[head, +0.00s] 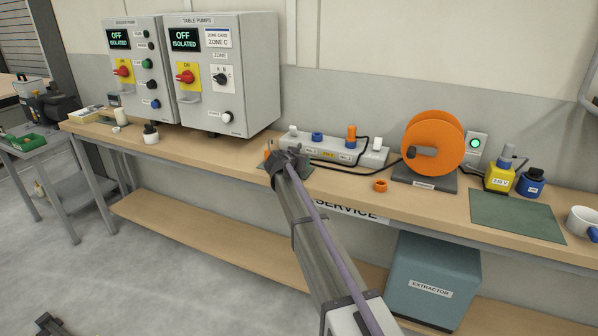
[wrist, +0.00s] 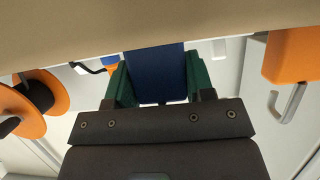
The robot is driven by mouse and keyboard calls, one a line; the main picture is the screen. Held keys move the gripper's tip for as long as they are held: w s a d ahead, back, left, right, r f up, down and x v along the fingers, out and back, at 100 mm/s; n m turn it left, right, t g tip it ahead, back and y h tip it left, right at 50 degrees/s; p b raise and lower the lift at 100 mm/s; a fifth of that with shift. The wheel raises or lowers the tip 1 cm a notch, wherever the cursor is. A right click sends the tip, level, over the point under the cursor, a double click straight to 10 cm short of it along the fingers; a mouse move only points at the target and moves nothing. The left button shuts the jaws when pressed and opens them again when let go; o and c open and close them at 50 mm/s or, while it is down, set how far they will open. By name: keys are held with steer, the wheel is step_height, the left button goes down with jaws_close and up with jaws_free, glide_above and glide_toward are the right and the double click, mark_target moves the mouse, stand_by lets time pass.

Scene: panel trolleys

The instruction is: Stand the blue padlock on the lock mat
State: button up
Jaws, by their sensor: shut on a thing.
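My gripper (head: 290,157) is low over the near edge of the bench, left of centre in the head view. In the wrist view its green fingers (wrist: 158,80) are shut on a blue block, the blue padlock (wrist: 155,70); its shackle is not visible. My gripper hides the padlock in the head view. A small dark mat (head: 306,167), likely the lock mat, shows partly around my gripper. I cannot tell whether the padlock touches it. An orange padlock (wrist: 292,55) with a metal shackle is beside my gripper, to the right in the wrist view.
A white socket strip (head: 335,150) with plugs and a black cable lies behind my gripper. Control boxes (head: 225,75) stand left. A larger green mat (head: 517,215) lies bare at right.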

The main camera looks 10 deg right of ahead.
steer(key=shift+f+p, duration=0.15)
steer(key=shift+p, duration=0.15)
steer(key=shift+f, duration=0.25)
steer(key=o, duration=0.9)
steer(key=shift+r, duration=0.1)
steer(key=shift+r, duration=0.3)
steer(key=p+v, duration=0.4)
steer(key=v, duration=0.8)
steer(key=shift+f+p, duration=0.15)
steer(key=shift+p, duration=0.2)
steer(key=shift+s, duration=0.1)
